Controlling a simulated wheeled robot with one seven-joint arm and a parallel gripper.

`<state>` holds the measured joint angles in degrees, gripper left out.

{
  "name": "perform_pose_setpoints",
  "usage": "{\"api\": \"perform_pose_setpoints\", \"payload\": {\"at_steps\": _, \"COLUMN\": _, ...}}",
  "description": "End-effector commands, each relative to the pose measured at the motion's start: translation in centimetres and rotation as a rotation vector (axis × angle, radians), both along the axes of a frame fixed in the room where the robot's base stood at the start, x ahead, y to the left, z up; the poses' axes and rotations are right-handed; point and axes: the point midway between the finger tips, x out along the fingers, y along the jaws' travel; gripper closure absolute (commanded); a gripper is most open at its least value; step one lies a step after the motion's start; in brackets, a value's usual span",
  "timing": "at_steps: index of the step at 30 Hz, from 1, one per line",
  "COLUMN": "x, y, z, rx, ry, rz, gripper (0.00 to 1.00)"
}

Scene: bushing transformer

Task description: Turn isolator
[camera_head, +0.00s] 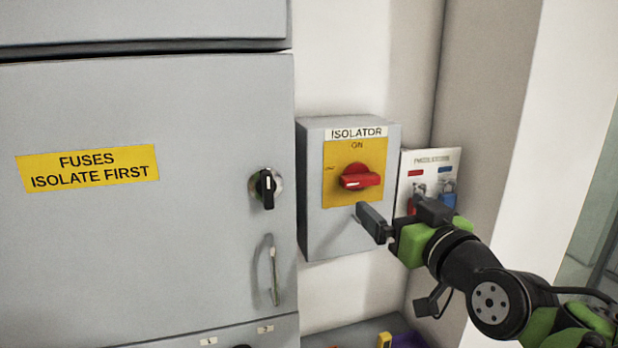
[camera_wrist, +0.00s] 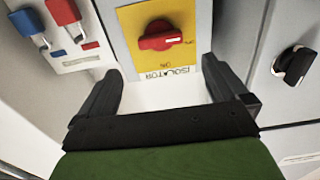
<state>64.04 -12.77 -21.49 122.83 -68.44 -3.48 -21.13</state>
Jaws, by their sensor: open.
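The isolator is a grey box (camera_head: 322,228) on the wall with a yellow plate (camera_head: 343,195) and a red rotary handle (camera_head: 360,177). The handle's grip lies roughly horizontal. An "ISOLATOR" label is above the plate, and "ON" is printed over the handle. In the wrist view the handle (camera_wrist: 160,36) appears upside down, beyond the fingertips. My gripper (camera_head: 397,212) is in front of the box, below and right of the handle. In the wrist view the gripper (camera_wrist: 162,82) has its fingers wide apart with nothing between them.
A grey cabinet door (camera_head: 130,250) with a black knob (camera_head: 265,187) and a vertical handle (camera_head: 272,270) stands left of the isolator. A padlock board (camera_head: 430,162) with red and blue padlocks hangs at its right, close behind my gripper. Small items lie on a surface below.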

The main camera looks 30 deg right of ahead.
Motion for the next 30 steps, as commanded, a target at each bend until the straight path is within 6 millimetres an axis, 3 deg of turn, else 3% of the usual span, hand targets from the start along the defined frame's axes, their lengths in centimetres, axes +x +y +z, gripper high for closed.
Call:
{"api": "perform_pose_setpoints", "payload": {"at_steps": 9, "x": 7.7, "y": -2.1, "z": 0.4, "rx": 0.002, "ry": 0.003, "rz": 0.005, "gripper": 0.0}}
{"api": "perform_pose_setpoints", "payload": {"at_steps": 13, "x": 9.7, "y": -2.8, "z": 0.3, "rx": 0.002, "ry": 0.002, "rz": 0.003, "gripper": 0.0}}
{"api": "perform_pose_setpoints", "payload": {"at_steps": 24, "x": 10.7, "y": -3.1, "z": 0.1, "rx": 0.0, "ry": 0.001, "rz": 0.0, "gripper": 0.02}}
{"api": "perform_pose_setpoints", "payload": {"at_steps": 30, "x": 10.6, "y": -3.1, "z": 0.1, "rx": 0.0, "ry": 0.001, "rz": 0.0, "gripper": 0.32}}
